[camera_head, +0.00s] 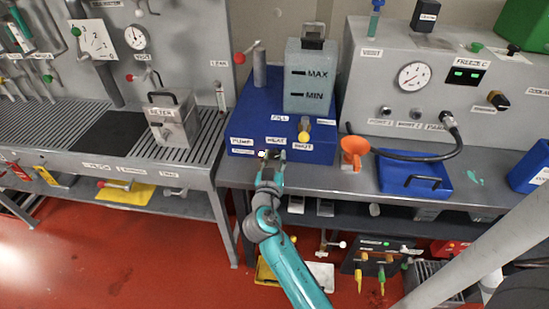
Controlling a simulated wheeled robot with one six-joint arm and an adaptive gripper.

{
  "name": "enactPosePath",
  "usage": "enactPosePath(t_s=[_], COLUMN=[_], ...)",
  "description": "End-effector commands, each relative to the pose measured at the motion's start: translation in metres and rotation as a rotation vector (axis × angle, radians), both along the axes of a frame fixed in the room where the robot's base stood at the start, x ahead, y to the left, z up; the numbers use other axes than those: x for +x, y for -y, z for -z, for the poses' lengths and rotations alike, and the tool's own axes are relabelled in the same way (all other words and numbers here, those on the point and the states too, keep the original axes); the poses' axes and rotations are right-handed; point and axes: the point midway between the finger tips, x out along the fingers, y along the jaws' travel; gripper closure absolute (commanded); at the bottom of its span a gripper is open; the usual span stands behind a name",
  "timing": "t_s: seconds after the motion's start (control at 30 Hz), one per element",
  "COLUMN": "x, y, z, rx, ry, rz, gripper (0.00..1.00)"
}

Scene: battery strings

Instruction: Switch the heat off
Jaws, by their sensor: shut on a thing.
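A blue unit (245,122) stands on the grey bench, with labels on its front that seem to read PUMP, HEAT and FILL. The HEAT label (276,141) is on the lower front, between the PUMP label (242,141) and a label at its right. My gripper (270,155) is at the front of the unit, just below the HEAT label. It is shut on a small control there, which I take to be the heat switch. The gripper hides most of that switch, so its position cannot be told.
A tank (307,80) marked MAX and MIN sits on the blue unit. A yellow-knobbed valve (304,133) and an orange funnel (354,150) are close at the right. A black hose (420,157) curves over the bench. A filter box (172,120) stands at the left.

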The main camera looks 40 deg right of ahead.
Motion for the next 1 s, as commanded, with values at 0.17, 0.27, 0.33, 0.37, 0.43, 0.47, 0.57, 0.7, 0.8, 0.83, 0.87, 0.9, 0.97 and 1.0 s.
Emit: enactPosePath(t_s=[0.17,0.27,0.33,0.37,0.43,0.47,0.57,0.7,0.8,0.83,0.87,0.9,0.97,1.0], x=[-0.0003,-0.0005,-0.0006,-0.0006,-0.0006,-0.0007,-0.0008,-0.0010,-0.0010,-0.0011,-0.0011,-0.0011,-0.0011,-0.0011], y=[0.0003,0.0004,0.0004,0.0004,0.0005,0.0006,0.0006,0.0007,0.0006,0.0007,0.0007,0.0007,0.0008,0.0007], z=[0.0001,0.0001,0.0000,0.0000,0.0000,-0.0001,-0.0001,-0.0002,-0.0003,-0.0003,-0.0004,-0.0004,-0.0005,-0.0005], rx=[-0.074,-0.129,-0.170,-0.188,-0.229,-0.246,-0.304,-0.383,-0.434,-0.448,-0.461,-0.479,-0.503,-0.517], ry=[-0.095,-0.166,-0.218,-0.240,-0.293,-0.315,-0.390,-0.490,-0.557,-0.574,-0.591,-0.614,-0.645,-0.663], rz=[0.000,0.000,0.000,0.000,0.000,0.000,0.000,0.000,0.000,0.000,0.000,0.000,0.000,0.000], gripper=[0.99,0.99,0.99,0.99,0.99,0.99,0.99,0.99,0.99,0.99,0.99,0.99,0.99,0.99])
